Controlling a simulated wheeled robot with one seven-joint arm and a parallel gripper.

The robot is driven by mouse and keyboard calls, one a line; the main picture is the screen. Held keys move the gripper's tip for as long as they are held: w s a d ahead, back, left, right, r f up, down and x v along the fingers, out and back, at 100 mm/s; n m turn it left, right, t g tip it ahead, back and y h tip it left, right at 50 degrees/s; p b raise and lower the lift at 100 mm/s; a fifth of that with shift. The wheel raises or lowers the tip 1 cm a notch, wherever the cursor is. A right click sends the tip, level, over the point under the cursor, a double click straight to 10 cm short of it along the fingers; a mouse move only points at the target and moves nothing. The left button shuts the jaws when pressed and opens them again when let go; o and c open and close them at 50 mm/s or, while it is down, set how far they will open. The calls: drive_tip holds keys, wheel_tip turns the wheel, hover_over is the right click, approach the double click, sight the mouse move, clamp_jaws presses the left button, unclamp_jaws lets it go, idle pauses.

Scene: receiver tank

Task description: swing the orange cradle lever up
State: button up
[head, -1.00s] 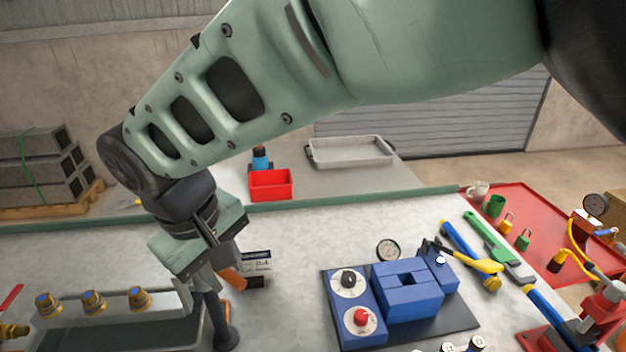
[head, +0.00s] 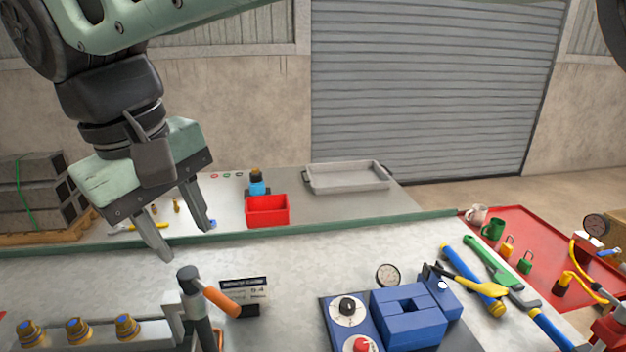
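The orange cradle lever (head: 221,300) is a short orange handle on a dark grey upright post (head: 198,312) at the lower left of the bench. It slants down and to the right from the post's top. My gripper (head: 186,240) hangs above and slightly left of the post, fingers pointing down. Its two fingers are spread apart with nothing between them. It is clear of the lever, which is in full view.
A small label stand (head: 243,290) is close behind the lever. A manifold with brass fittings (head: 78,331) lies to the left. A blue block fixture with knobs (head: 408,316) stands to the right. A red bin (head: 267,210) sits farther back.

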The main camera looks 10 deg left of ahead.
drive_tip(key=shift+s+a+r, duration=0.1)
drive_tip(key=shift+s+r, duration=0.15)
drive_tip(key=shift+r, duration=0.95)
drive_tip(key=shift+s+a+r, duration=0.1)
drive_tip(key=shift+s+r, duration=0.1)
drive_tip(key=shift+r, duration=0.95)
drive_tip(key=w+d+f+m+g, duration=0.1)
drive_tip(key=w+d+f, duration=0.15)
drive_tip(key=d, duration=0.55)
drive_tip(key=w+d+f+m+g, duration=0.1)
drive_tip(key=d+f, duration=0.3)
drive_tip(key=d, duration=0.3)
drive_tip(key=s+d+f+m, duration=0.1)
drive_tip(key=s+d+f, duration=0.1)
drive_tip(key=d, duration=0.5)
drive_tip(key=s+d+f+m+y, duration=0.1)
drive_tip(key=s+d+f, duration=0.2)
drive_tip(key=d+f, duration=0.2)
drive_tip(key=s+d+f+m, duration=0.1)
drive_tip(key=d+f, duration=0.3)
drive_tip(key=d, duration=0.5)
drive_tip(key=shift+s+d+f+m, duration=0.2)
drive_tip(key=shift+s+d+m, duration=0.15)
drive_tip(key=shift+s, duration=0.55)
drive_tip(key=shift+a, duration=0.1)
